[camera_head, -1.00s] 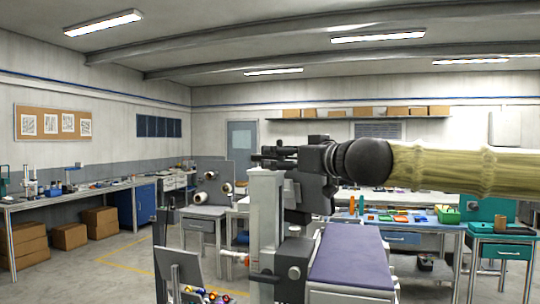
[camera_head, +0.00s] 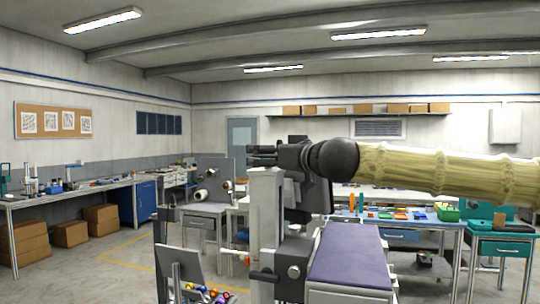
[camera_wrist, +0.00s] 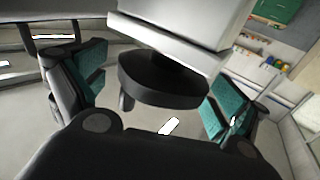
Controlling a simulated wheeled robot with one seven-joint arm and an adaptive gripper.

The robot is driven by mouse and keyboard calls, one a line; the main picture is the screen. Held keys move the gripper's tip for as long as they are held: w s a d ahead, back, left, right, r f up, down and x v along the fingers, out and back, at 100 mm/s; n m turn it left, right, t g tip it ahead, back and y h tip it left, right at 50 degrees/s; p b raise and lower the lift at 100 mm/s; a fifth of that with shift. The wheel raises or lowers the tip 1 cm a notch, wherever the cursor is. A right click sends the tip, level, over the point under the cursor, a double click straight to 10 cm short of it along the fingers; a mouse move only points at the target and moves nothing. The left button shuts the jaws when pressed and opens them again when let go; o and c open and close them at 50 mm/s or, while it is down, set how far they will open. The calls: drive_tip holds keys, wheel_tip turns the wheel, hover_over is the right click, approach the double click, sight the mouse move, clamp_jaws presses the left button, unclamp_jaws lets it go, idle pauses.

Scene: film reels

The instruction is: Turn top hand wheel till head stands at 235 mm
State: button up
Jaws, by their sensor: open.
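The machine has a white upright column (camera_head: 265,215), seen in the head view below my gripper (camera_head: 263,155). In the wrist view, a black hand wheel (camera_wrist: 160,88) sits at the end of the white column (camera_wrist: 190,30). My gripper (camera_wrist: 152,95) is open, with one teal-padded finger left of the wheel and the other right of it. Gaps show between pads and wheel, and I see no contact. In the head view my gripper and wrist hide the wheel. No scale reading of the head's height is legible.
A purple-topped bed (camera_head: 350,255) extends right of the column. A smaller knob (camera_head: 293,272) and side handle (camera_head: 258,274) are lower on the machine. A tilted panel with coloured knobs (camera_head: 205,290) stands front left. A teal cabinet (camera_head: 500,250) is at right. Open floor lies left.

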drive_tip(key=c, duration=1)
drive_tip(key=shift+c, duration=0.2)
drive_tip(key=shift+s+m+t+h, duration=0.1)
drive_tip(key=shift+m+t+h, duration=0.2)
drive_tip(key=shift+m+h, duration=0.15)
drive_tip(key=shift+a+r+m+t+h, duration=0.15)
drive_tip(key=shift+m+t+h, duration=0.65)
drive_tip(key=shift+h, duration=0.45)
drive_tip(key=shift+a+m+t+h+p, duration=0.1)
drive_tip(key=shift+m+t+h+p, duration=0.5)
drive_tip(key=shift+m+h+p, duration=1.85)
drive_tip(key=shift+m+h, duration=0.4)
drive_tip(key=shift+h, duration=1.45)
drive_tip(key=shift+m+h+p, duration=0.4)
drive_tip(key=shift+m+h, duration=0.1)
drive_tip(key=shift+h, duration=0.3)
